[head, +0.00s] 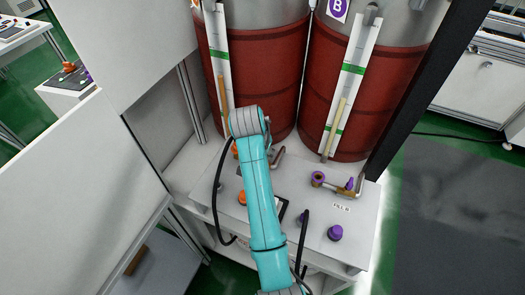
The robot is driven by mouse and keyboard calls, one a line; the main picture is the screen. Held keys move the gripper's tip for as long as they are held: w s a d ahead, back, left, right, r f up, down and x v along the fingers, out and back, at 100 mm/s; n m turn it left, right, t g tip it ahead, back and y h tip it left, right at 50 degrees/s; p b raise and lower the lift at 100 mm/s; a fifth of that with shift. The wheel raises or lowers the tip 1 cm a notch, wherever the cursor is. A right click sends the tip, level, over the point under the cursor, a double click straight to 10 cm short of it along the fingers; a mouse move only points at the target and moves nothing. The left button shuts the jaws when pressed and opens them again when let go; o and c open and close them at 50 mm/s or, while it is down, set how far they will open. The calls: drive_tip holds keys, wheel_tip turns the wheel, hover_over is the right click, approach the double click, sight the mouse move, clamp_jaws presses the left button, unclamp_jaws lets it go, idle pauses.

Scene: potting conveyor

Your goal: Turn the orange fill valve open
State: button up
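An orange part (235,150) shows in a small piece just left of my teal arm, near the foot of the left drum; my arm covers the rest. I cannot tell whether it is the fill valve's handle or how it is turned. A bent pipe (278,158) comes out right of the arm there. An orange knob (242,198) sits lower on the white panel, partly behind my arm. My gripper is not visible; the arm hides the area around the orange fitting.
Two red drums (255,75) with gauge strips stand behind the white bench (365,225). On the right are a purple fitting (318,180), a purple handle (349,184), a purple knob (335,233) and a "FILL B" label (341,208). A dark post (410,100) bounds the right side.

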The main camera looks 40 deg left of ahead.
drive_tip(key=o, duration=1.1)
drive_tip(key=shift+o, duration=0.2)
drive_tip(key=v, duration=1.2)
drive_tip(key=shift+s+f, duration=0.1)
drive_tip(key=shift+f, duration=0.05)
